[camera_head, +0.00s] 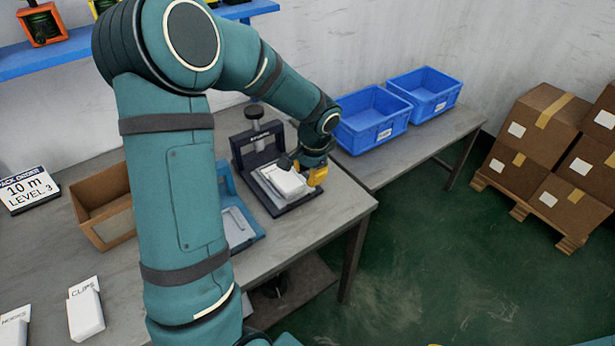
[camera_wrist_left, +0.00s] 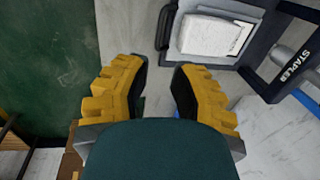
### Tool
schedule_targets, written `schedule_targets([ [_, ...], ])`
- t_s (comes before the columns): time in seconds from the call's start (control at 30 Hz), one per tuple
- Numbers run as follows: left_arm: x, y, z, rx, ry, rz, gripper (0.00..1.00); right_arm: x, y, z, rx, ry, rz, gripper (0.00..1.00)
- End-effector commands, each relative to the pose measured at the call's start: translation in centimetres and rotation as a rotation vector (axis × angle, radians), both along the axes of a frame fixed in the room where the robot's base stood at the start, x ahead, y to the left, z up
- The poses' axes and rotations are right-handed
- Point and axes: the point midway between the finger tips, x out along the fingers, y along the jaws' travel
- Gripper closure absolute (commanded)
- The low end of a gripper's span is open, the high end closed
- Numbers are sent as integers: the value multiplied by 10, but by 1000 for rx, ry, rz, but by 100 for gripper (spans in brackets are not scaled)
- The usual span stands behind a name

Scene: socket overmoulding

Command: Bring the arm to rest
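My left arm (camera_head: 188,190) comes in from the left and reaches across the table. Its left gripper (camera_head: 312,178) is at the front right of the stapler (camera_head: 258,140), above the table. In the left wrist view the gripper's yellow fingers (camera_wrist_left: 156,88) are spread apart with nothing between them. A white stack of paper (camera_wrist_left: 212,36) lies on the stapler's dark base, beyond the fingertips; it also shows in the head view (camera_head: 282,182). I cannot tell from the head view whether a finger touches the stack. My right gripper is not in view.
Two blue bins (camera_head: 372,118) stand on the back right table. White holders (camera_head: 86,314) stand front left. Cartons (camera_head: 536,124) are stacked on a pallet. Green floor is open at right.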

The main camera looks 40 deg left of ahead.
Motion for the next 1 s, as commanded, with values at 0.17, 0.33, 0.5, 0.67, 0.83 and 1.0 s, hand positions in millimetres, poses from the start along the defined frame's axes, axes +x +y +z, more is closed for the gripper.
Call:
schedule_targets([
  [0.17,0,0,0,0,0,0,77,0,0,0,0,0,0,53],
  [0.33,0,0,0,0,0,0,77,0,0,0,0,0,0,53],
  [0.5,0,-2,-2,-5,1,-1,77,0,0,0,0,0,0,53],
  [0.67,0,-36,-32,-90,-5,-12,77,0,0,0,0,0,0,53],
  [0.83,-13,-121,-97,-301,-23,17,77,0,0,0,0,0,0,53],
  [1.0,-53,-209,-158,-492,-33,145,77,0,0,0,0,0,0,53],
])
